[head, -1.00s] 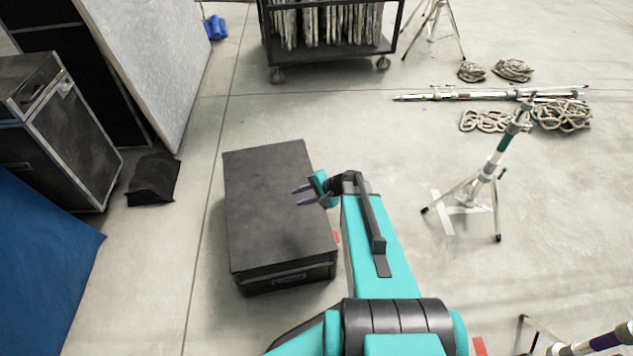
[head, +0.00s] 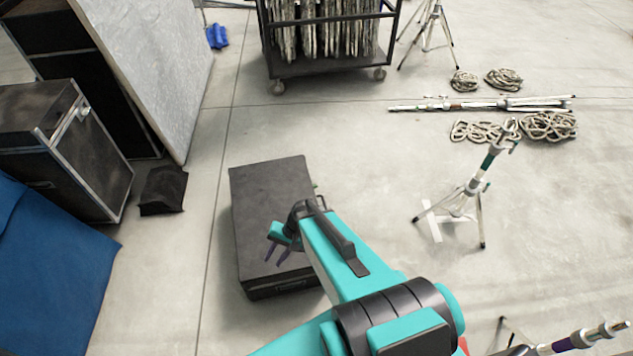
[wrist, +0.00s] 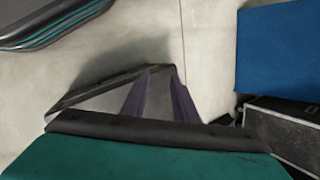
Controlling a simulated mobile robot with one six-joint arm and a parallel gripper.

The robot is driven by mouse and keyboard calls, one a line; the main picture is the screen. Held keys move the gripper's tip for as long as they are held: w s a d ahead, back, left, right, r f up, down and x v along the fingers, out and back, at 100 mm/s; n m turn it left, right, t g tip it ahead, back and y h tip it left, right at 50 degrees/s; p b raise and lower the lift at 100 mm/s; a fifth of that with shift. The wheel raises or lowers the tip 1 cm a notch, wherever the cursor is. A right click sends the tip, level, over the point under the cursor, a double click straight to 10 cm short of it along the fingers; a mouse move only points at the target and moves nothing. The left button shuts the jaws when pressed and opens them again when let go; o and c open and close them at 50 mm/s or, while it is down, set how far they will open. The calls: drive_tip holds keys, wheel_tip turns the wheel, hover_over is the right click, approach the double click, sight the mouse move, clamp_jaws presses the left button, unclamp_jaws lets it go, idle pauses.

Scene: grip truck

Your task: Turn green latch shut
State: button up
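The clearest green part apart from my arm is a band (head: 487,161) on the upright light stand (head: 462,203), right of the middle in the head view. My gripper (head: 277,255) is over the low black case (head: 268,185), its purple fingers pointing toward the bottom of the picture. In the wrist view the fingers (wrist: 160,95) stand apart with nothing between them. My arm hides part of the case's right side.
A road case (head: 85,160) and blue cloth (head: 50,255) are at the left. A wheeled cart (head: 325,60), coiled ropes (head: 545,127) and a lying pole (head: 470,106) are farther back. Another stand (head: 585,338) is at the bottom right. Floor between the case and upright stand is clear.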

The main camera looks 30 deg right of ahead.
drive_tip(key=s+d+r+n+g+h+p, duration=0.1)
drive_tip(key=s+r+n+g+h+p, duration=0.2)
drive_tip(key=s, duration=0.6)
drive_tip(key=s+d+r+n+g+h+p, duration=0.2)
drive_tip(key=s+r+n+h+p, duration=0.1)
drive_tip(key=s, duration=0.6)
wheel_tip(320, 180, up, 2)
drive_tip(key=n+p, duration=0.1)
drive_tip(key=p, duration=0.2)
drive_tip(key=shift+s+d+n+g, duration=0.2)
drive_tip(key=shift+s+n+g, duration=0.1)
drive_tip(key=shift+s+g, duration=0.1)
